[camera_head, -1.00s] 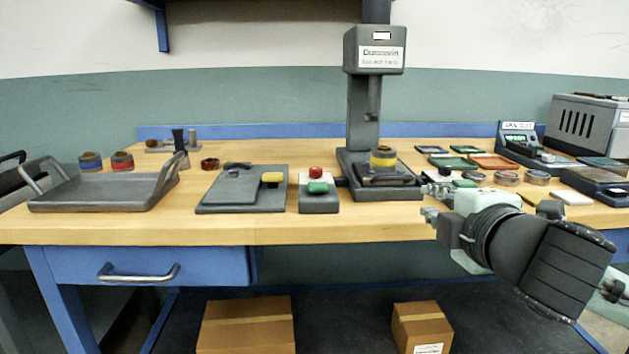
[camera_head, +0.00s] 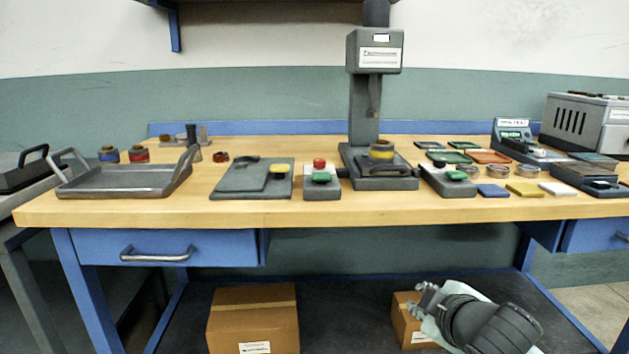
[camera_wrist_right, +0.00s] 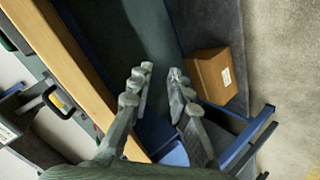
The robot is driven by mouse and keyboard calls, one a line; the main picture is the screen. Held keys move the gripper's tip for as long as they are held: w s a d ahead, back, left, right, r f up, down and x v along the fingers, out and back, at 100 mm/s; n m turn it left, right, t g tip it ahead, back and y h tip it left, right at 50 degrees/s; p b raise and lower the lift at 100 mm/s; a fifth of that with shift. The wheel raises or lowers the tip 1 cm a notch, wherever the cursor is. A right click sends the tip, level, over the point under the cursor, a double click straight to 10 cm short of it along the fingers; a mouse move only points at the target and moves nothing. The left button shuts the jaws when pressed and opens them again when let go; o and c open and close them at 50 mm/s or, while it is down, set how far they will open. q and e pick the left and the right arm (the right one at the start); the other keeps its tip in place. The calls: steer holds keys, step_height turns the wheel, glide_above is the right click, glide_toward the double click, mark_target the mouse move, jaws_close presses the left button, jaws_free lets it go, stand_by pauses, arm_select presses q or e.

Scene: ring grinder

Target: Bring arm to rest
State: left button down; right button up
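My right gripper (camera_head: 424,299) is in front of the workbench, below the tabletop (camera_head: 330,213), in the head view. In the right wrist view its two fingers (camera_wrist_right: 158,95) stand apart with nothing between them, so it is open and empty. Beyond the fingers are the bench's underside and a cardboard box. My left gripper is in neither view.
The bench holds a grey tray (camera_head: 120,192), a press (camera_head: 375,50), a button box (camera_head: 321,188) and several rings and coloured pads. Cardboard boxes (camera_head: 252,325) stand on the lower shelf. A drawer (camera_head: 160,246) hangs under the left side.

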steer(key=s+d+f+m+g, duration=0.2)
steer(key=s+f+m, duration=0.15)
steer(key=f, duration=0.65)
steer(key=s+d+f+m+g, duration=0.2)
steer(key=s+f, duration=0.3)
steer(key=f, duration=0.4)
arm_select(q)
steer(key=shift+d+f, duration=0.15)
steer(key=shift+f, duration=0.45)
arm_select(e)
steer(key=s+d+f+m+g, duration=0.2)
steer(key=s+f, duration=0.5)
steer(key=s, duration=0.1)
steer(key=s+d+f+m+g+h, duration=0.1)
steer(key=s+d+f+m+g, duration=0.1)
steer(key=s+f, duration=0.5)
steer(key=shift+s+d+f+g+h, duration=0.15)
steer(key=shift+s+f+g+h, duration=0.15)
steer(key=shift+s, duration=0.5)
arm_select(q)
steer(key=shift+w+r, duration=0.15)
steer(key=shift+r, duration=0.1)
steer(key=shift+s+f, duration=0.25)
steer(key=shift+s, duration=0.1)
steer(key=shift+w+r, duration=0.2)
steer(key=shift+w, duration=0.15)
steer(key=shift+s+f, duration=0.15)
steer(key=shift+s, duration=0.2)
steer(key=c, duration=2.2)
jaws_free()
